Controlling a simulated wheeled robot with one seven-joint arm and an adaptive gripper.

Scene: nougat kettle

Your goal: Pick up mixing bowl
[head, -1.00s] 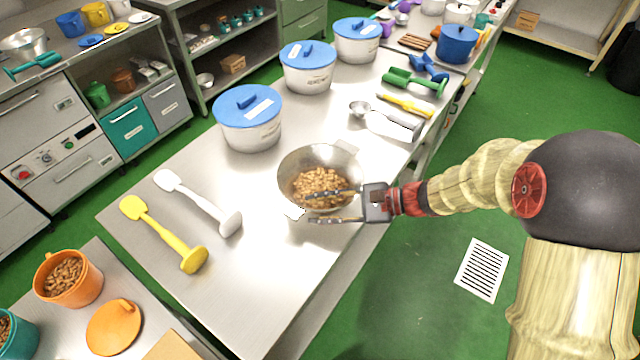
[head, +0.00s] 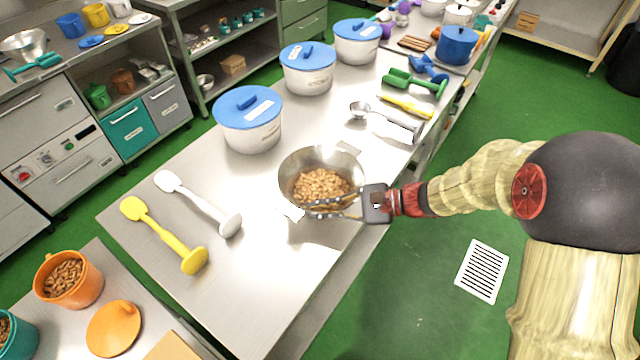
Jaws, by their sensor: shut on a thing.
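The mixing bowl (head: 295,168) is a metal bowl holding a heap of brown nuts (head: 321,186). It is at the near right part of the steel table, close to its right edge. My gripper (head: 335,208) reaches in from the right and is shut on the bowl's near right side. The bowl looks upright. Whether its base touches the table is hard to tell, and the fingers hide part of its near wall.
Blue-lidded white pots (head: 247,122) stand behind the bowl on the steel table (head: 265,270). A white spatula (head: 200,205) and a yellow spatula (head: 160,235) lie to the left. A metal ladle (head: 385,117) lies behind right. The near table corner is clear.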

